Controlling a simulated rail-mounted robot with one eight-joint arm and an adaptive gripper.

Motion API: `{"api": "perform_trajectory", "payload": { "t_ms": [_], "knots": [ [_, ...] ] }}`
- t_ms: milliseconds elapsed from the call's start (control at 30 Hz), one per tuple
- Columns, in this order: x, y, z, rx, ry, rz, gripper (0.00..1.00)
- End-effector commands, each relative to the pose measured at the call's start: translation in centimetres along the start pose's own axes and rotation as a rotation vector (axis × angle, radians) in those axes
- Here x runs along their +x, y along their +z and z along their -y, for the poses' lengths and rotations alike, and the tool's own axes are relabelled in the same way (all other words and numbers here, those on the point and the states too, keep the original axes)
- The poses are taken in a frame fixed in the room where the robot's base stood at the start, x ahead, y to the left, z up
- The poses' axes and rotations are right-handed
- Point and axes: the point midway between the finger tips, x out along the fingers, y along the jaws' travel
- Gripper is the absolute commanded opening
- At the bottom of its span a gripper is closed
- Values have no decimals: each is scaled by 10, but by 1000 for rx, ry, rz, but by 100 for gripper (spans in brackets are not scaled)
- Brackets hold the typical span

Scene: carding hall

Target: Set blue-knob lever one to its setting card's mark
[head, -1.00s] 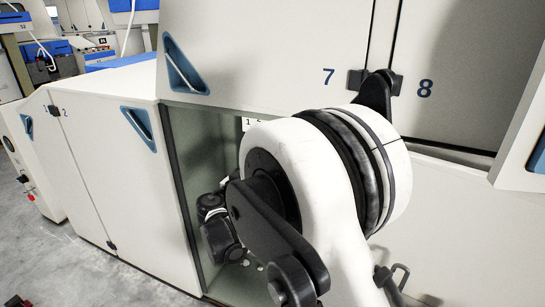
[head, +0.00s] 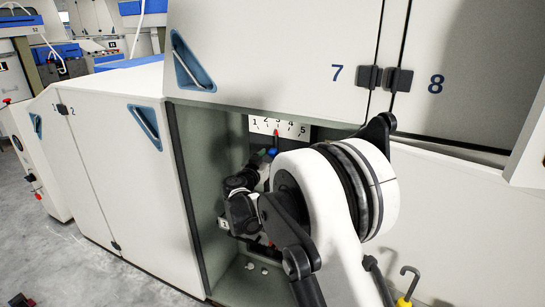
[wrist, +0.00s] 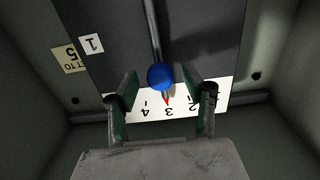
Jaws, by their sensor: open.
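Lever one's blue knob (wrist: 160,77) lies between the spread fingers of my gripper (wrist: 160,92) in the wrist view, with a gap visible on each side. Its dark rod (wrist: 153,30) runs up the picture. A red pointer tip (wrist: 167,101) stands at about 3 on the white scale (wrist: 150,108), which appears inverted. The number plate "1" (wrist: 91,44) and a cream setting card (wrist: 70,58), reading "...TO 5", are left of the rod. In the head view, the scale (head: 265,122) reads 1 to 5, and the knob (head: 272,152) is partly hidden by my arm.
The lever sits inside an open recess with a greenish side wall (head: 205,190) close to my wrist. Closed cabinet doors 7 and 8 (head: 290,55) are above, and door 2 (head: 115,160) is at left. A yellow hooked object (head: 405,290) is at lower right.

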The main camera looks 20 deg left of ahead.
Motion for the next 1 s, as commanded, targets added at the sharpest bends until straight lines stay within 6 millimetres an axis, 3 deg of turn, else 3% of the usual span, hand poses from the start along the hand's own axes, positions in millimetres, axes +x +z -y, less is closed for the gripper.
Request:
{"api": "perform_trajectory", "payload": {
  "t_ms": [200,500,833,1000],
  "knots": [
    [17,0,-1,0,1,0,45],
    [18,0,0,0,0,0,45],
    [18,0,0,0,0,0,3],
    [18,0,0,0,0,0,0]
  ]
}}
